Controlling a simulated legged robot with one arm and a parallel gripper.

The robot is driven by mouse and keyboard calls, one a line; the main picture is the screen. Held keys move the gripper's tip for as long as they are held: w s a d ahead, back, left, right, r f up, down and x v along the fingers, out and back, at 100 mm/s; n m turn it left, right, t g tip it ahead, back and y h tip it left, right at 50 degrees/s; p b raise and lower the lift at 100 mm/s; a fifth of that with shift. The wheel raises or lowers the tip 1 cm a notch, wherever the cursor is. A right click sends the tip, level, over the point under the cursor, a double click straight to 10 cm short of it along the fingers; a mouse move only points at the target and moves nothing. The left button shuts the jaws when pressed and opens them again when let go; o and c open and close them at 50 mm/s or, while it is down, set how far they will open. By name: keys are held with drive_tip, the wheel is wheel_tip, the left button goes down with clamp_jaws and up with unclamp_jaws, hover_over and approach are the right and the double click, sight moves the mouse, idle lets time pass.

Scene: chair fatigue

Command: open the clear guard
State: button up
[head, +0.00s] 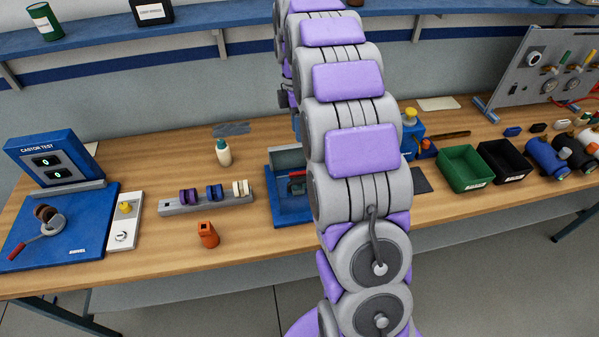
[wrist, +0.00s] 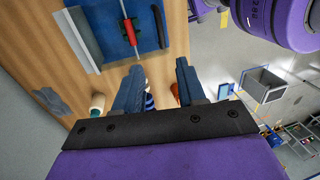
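The blue fixture (head: 292,212) stands on the bench in the middle, partly hidden behind my arm in the head view. A greyish, see-through panel that looks like the clear guard (head: 287,158) stands upright at its back, with a red part just in front. In the wrist view, the fixture's blue base (wrist: 149,43) is at the top, with a red handle on a thin rod and a long grey strip, likely the guard (wrist: 78,38), left of it. My gripper (wrist: 158,82) is open and empty, its two blue fingers apart. It does not show in the head view.
The castor tester (head: 55,158) is far left. Green (head: 463,168) and black (head: 505,162) bins are right. The bench front is mostly clear.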

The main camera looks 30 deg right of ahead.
drive_tip(key=b, duration=0.1)
hover_over(302, 174)
drive_tip(key=s+a, duration=0.2)
drive_tip(key=s, duration=0.3)
drive_tip(key=f, duration=1.5)
drive_tip(key=shift+w+a+f, duration=0.2)
drive_tip(key=shift+w, duration=0.05)
drive_tip(key=shift+c, duration=0.5)
clamp_jaws()
drive_tip(key=shift+r, duration=0.1)
